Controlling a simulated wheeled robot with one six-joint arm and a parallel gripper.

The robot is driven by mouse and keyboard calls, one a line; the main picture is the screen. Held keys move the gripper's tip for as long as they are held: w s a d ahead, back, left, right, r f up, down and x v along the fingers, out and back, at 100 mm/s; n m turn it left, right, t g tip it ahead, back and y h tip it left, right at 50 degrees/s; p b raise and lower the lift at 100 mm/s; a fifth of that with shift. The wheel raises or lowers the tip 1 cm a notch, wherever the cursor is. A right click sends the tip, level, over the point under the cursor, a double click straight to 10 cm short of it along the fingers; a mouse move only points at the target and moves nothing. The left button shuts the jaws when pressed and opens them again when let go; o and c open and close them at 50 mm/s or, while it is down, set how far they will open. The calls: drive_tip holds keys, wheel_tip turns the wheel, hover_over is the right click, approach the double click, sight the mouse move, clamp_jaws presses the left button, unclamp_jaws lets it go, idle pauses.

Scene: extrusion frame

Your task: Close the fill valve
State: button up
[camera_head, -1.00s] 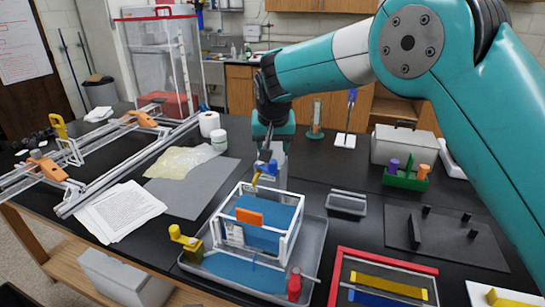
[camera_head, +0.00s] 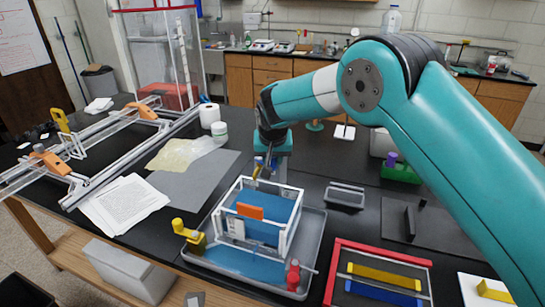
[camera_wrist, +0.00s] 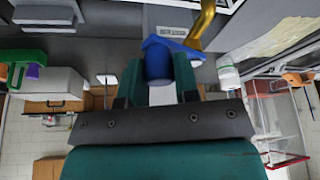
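The clear tank (camera_head: 283,238) with a white frame and blue water stands in a grey tray (camera_head: 318,232). A valve with a blue handle (camera_head: 259,161) and a brass spout (camera_head: 254,174) sits at its back edge. My gripper (camera_head: 264,158) is right behind this valve, pointing down towards it. In the wrist view the blue handle (camera_wrist: 157,60) lies between the tips of my gripper (camera_wrist: 158,75), with the brass spout (camera_wrist: 203,24) beyond. The fingers are apart; whether they touch the handle is unclear. A small label plate (camera_wrist: 171,31) is unreadable.
A yellow valve (camera_head: 189,236) and a red valve (camera_head: 293,275) stand at the tray's left and front right. A small grey tray (camera_head: 345,194) lies right of the tank. Papers (camera_head: 122,207) and a grey mat (camera_head: 195,183) lie left.

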drive_tip(key=shift+w+d+f+n+b, duration=0.25)
drive_tip(key=shift+n+b, duration=0.25)
drive_tip(key=shift+b, duration=0.35)
drive_tip(key=shift+c, duration=0.3)
drive_tip(key=shift+w+d+f+n+y+b, duration=0.1)
drive_tip(key=shift+w+d+n+y+b, duration=0.1)
drive_tip(key=shift+n+y+b, duration=0.3)
drive_tip(key=n, duration=0.1)
drive_tip(key=w+n+b, duration=0.1)
drive_tip(key=n, duration=0.1)
drive_tip(key=shift+d+r+y, duration=0.15)
drive_tip(key=shift+r+y, duration=0.2)
drive_tip(key=shift+y, duration=0.05)
drive_tip(key=o, duration=0.9)
drive_tip(key=shift+g, duration=0.3)
